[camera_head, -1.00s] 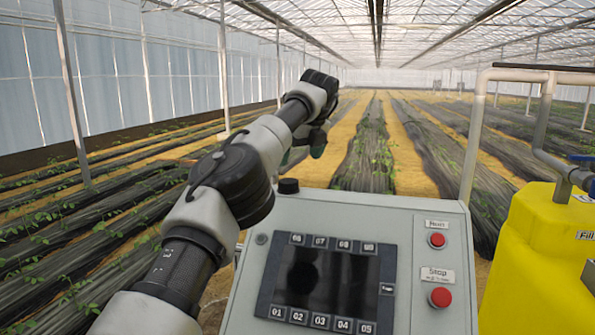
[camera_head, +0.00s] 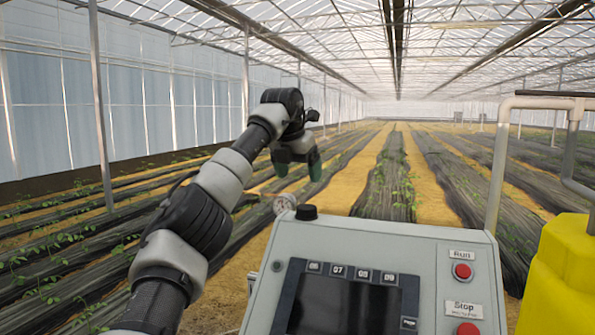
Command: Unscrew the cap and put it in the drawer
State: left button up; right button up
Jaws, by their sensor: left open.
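My left gripper (camera_head: 298,172) has greenish fingertips, points downward and is open, with nothing seen between its fingers. It is above and slightly left of a small black round cap-like piece (camera_head: 306,212) at the top left edge of the grey control panel (camera_head: 375,245), apart from it. I cannot tell whether this piece is the cap of the task. No drawer shows in this view. My right gripper is not in view.
The panel carries a dark screen (camera_head: 345,305), a red Run button (camera_head: 463,271) and a red Stop button (camera_head: 468,329). A yellow tank (camera_head: 562,275) and a pipe frame (camera_head: 500,165) stand at the right.

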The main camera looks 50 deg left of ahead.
aim_at(307, 206)
pick_arm(q)
jog(key=p+x, duration=0.2)
jog(key=x, duration=0.6)
jog(key=shift+w+f, duration=0.15)
jog(key=shift+f, duration=0.05)
jog(key=shift+x, duration=0.8)
jog(key=c, duration=1)
jog(key=n+y, duration=0.1)
jog(key=n, duration=0.1)
jog(key=shift+d+n, duration=0.1)
jog(key=shift+n, duration=0.3)
